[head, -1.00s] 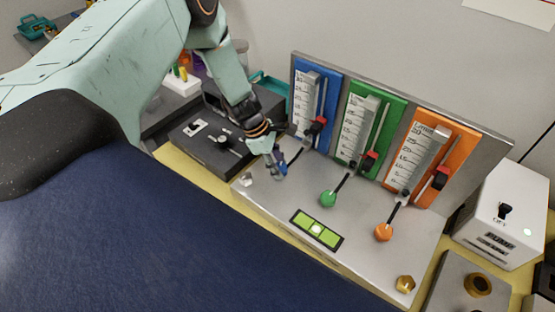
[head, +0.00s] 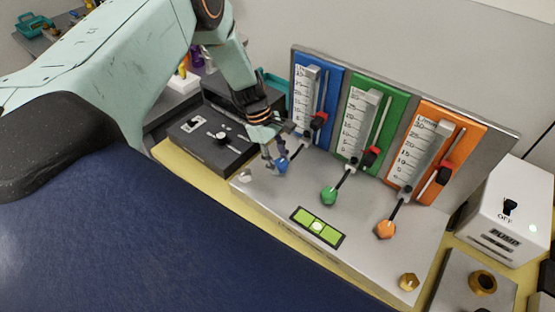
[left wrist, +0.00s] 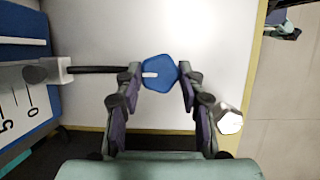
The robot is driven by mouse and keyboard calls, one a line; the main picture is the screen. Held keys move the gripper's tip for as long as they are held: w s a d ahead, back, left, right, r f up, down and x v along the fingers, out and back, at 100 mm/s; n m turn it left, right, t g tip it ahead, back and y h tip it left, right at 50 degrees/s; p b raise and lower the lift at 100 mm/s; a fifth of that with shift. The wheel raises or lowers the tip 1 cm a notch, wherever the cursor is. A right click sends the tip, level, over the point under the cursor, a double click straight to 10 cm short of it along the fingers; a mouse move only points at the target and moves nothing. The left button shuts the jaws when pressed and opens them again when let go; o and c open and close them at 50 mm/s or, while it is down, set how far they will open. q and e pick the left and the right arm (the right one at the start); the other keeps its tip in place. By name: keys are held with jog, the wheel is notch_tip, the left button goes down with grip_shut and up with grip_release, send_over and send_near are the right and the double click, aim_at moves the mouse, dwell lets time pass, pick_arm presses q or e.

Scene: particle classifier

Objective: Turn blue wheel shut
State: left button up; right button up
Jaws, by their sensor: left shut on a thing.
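The blue wheel (head: 282,165) is on a black stem at the foot of the blue flow gauge (head: 316,95). In the left wrist view the blue wheel (left wrist: 160,73) shows a white mark on its face and sits between my fingertips. My left gripper (head: 276,160) reaches down to it, and its fingers (left wrist: 161,84) are closed around the wheel's two sides. The green wheel (head: 329,195) and the orange wheel (head: 386,230) stand to the right, apart from my gripper. My right gripper is not in view.
The metal panel base (head: 270,200) carries a green level (head: 317,227) and a brass fitting (head: 409,282). A black box (head: 212,146) stands close to the left.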

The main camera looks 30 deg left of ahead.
pick_arm(q)
jog(key=shift+d, duration=0.1)
jog(key=o, duration=1.2)
jog(key=shift+d, duration=0.1)
jog(key=shift+a+r, duration=0.25)
jog(key=v, duration=1.1)
jog(key=shift+r, duration=0.25)
jog(key=shift+s, duration=0.1)
